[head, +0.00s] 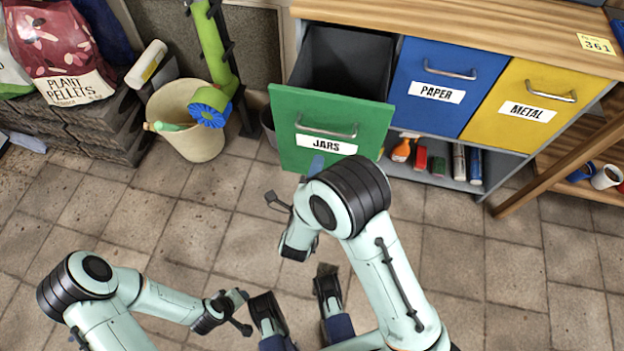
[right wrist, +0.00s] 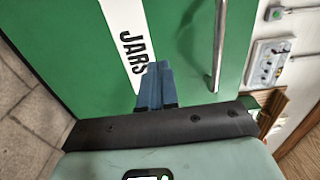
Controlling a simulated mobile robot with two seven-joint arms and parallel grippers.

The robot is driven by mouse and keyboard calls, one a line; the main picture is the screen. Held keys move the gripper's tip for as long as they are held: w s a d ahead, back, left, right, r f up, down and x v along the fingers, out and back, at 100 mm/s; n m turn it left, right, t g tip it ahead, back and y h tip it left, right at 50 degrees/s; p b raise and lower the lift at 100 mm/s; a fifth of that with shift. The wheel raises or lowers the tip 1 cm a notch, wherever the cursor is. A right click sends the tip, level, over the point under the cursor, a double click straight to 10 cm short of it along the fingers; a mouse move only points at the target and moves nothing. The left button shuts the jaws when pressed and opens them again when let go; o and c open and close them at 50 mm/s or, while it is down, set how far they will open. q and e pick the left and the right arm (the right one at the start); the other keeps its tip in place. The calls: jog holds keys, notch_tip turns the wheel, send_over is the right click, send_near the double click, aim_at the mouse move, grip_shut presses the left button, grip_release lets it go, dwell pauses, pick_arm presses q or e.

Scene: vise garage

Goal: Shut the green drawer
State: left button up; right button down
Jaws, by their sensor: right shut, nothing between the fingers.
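The green drawer (head: 288,122) with a "JARS" label stands pulled out of the cabinet at the left end, and its dark empty-looking inside (head: 345,60) shows behind the front. Its green front also fills much of the right wrist view (right wrist: 190,30), with the metal handle (right wrist: 218,45) beside the label. My right gripper (head: 316,165) is shut and empty, its blue fingertips at the label's lower edge. In the right wrist view the fingertips (right wrist: 154,85) overlap the front; I cannot tell whether they touch. My left gripper (head: 309,336) is open and empty over the floor.
The blue "PAPER" drawer (head: 440,58) and yellow "METAL" drawer (head: 535,75) are flush in the cabinet under the wooden worktop (head: 470,22). A low shelf (head: 500,165) holds small items. A beige bin (head: 195,140) stands left of the green drawer. The tiled floor in front is clear.

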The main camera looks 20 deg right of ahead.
aim_at(325, 136)
jog(key=x, duration=0.6)
jog(key=shift+w+d+b, duration=0.1)
jog(key=shift+w+b, duration=0.15)
jog(key=shift+b, duration=0.05)
pick_arm(q)
jog(key=shift+w+a+f, duration=0.3)
jog(key=shift+w+f, duration=0.05)
jog(key=shift+w, duration=0.2)
